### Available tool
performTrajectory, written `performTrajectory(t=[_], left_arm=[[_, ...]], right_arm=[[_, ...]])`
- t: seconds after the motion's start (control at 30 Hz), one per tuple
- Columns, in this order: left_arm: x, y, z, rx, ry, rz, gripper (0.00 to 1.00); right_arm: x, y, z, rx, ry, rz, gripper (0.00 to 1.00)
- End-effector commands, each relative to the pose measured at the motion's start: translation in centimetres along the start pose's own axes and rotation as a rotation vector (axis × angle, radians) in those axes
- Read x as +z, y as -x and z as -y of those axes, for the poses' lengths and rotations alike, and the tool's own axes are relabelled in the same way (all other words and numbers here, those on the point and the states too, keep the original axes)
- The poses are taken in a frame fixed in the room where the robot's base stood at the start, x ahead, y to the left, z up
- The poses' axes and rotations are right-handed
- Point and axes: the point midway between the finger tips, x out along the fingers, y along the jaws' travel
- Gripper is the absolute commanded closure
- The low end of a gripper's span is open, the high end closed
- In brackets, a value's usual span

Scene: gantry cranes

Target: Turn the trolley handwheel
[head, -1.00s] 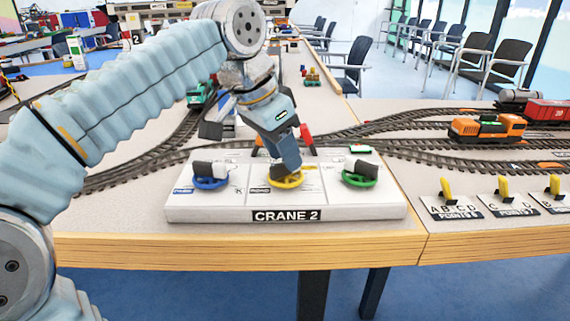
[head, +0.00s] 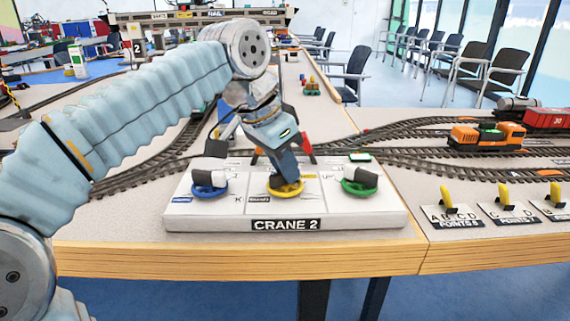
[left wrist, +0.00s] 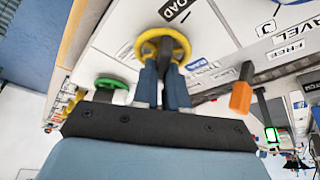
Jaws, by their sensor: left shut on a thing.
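The white CRANE 2 panel (head: 370,217) lies on the table with a blue handwheel (head: 208,192), a yellow handwheel (head: 296,189) and a green handwheel (head: 362,190) in a row. I cannot read which one is labelled trolley. My left gripper (head: 285,178) reaches down over the middle, yellow wheel and is shut on it. In the left wrist view the two fingers (left wrist: 164,72) meet at the yellow wheel (left wrist: 141,48), near its hub; the exact grip spot is partly hidden. The green wheel (left wrist: 110,82) shows beside them. My right gripper is out of view.
Model tracks (head: 400,152) run behind the panel, with an orange locomotive (head: 487,137) at the right. Several yellow point levers (head: 446,197) stand right of the panel. An orange post (left wrist: 242,90) stands near the fingers in the wrist view. The table's front edge is close.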

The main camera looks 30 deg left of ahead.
Motion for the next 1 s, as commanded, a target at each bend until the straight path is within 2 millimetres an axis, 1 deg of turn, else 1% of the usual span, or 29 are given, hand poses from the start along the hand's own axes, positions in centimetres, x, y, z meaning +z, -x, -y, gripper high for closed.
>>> performTrajectory(t=[0.17, 0.37, 0.8, 1.0], left_arm=[[0.0, 0.1, 0.0, 0.017, -0.041, 0.001, 1.00], [-0.1, 0.2, 0.0, 0.063, -0.151, 0.002, 1.00], [-0.1, 0.2, 0.0, 0.212, -0.506, 0.001, 1.00], [-0.1, 0.2, 0.0, 0.267, -0.642, 0.000, 1.00]], right_arm=[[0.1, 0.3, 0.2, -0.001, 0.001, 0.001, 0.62], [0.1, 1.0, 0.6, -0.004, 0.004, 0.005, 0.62], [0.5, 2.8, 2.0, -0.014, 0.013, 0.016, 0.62], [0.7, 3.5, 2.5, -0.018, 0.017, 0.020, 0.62]])
